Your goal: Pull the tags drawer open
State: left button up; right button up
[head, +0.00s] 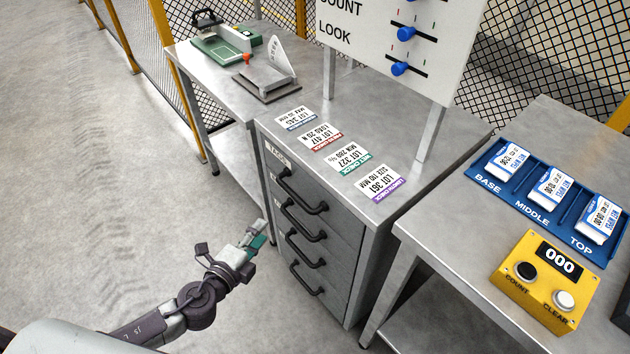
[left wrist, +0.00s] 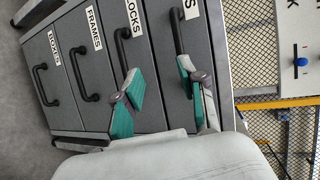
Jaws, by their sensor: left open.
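The grey drawer cabinet (head: 345,290) stands in the middle of the head view with its drawers shut. The tags drawer (head: 318,187) is the top one, with a white label and a black bar handle (head: 302,197). In the left wrist view the drawers appear sideways, and the tags handle (left wrist: 176,32) is at the upper right, beside the blocks handle (left wrist: 121,48). My left gripper (head: 256,229) is open and empty in front of the drawer fronts, left of the handles. Its teal fingertips (left wrist: 160,72) show apart, in front of the blocks and tags drawers. Contact with a handle cannot be told.
Several lot cards (head: 340,150) lie on the cabinet top. A bench (head: 185,55) with a green device stands behind. At the right, a table (head: 445,215) holds a blue tray (head: 553,213) and a yellow counter box (head: 530,300). The floor left of the cabinet is clear.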

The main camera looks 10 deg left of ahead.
aim_at(293, 193)
pick_arm(q)
jog(key=shift+m+h, duration=0.3)
jog(key=shift+m, duration=0.2)
jog(key=r+x, duration=0.1)
jog(key=x, duration=0.3)
jog(key=d+r+p+x, duration=0.1)
jog(key=x, duration=0.4)
jog(key=r+x, duration=0.1)
jog(key=x, duration=0.3)
jog(key=shift+w+d+f, duration=0.1)
jog(key=shift+w+d, duration=0.2)
jog(key=shift+w, duration=0.15)
pick_arm(e)
jog(key=shift+s+a+r, duration=0.2)
jog(key=shift+s+r, duration=0.1)
jog(key=shift+r, duration=0.35)
pick_arm(q)
jog(key=shift+c, duration=0.3)
pick_arm(e)
jog(key=shift+d, duration=0.1)
pick_arm(q)
grip_shut()
pick_arm(e)
jog(key=shift+s, duration=0.1)
